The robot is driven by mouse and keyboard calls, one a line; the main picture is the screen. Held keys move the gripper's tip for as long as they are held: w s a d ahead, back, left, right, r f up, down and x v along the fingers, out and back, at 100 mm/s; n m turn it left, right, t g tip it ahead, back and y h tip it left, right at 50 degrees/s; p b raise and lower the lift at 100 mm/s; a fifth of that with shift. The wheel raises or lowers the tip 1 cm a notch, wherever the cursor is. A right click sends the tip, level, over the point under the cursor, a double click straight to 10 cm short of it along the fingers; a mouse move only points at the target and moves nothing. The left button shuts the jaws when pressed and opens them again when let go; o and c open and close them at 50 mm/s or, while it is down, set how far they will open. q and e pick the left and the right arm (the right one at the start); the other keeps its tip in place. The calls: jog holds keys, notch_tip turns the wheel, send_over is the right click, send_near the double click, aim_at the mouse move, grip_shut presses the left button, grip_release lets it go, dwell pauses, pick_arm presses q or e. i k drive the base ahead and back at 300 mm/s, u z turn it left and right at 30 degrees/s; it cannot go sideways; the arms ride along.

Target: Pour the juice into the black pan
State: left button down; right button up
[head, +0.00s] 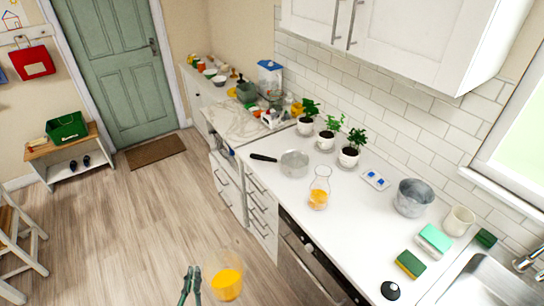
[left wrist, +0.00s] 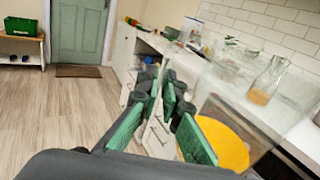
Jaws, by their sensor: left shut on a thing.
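My left gripper (head: 190,285) is shut at the side of a clear glass jug (head: 228,258) with orange juice (head: 226,284) in its bottom. The jug is held off the counter, over the floor in front of the cabinets. In the left wrist view the green-padded fingers (left wrist: 166,85) are left of the juice (left wrist: 225,143); the exact grip point is unclear. A pan with a grey metal body (head: 295,163) and black handle (head: 263,157) sits on the white counter, handle pointing left. My right gripper is not in view.
A glass carafe (head: 318,190) with orange juice stands just in front of the pan, also seen in the left wrist view (left wrist: 266,82). Several potted plants (head: 348,157) line the wall behind. A metal bucket (head: 413,198), mug (head: 459,221) and sponges (head: 410,264) stand right.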

aim_at(295, 162)
jog(key=u, duration=1.25)
jog(key=i, duration=1.95)
jog(key=z, duration=2.55)
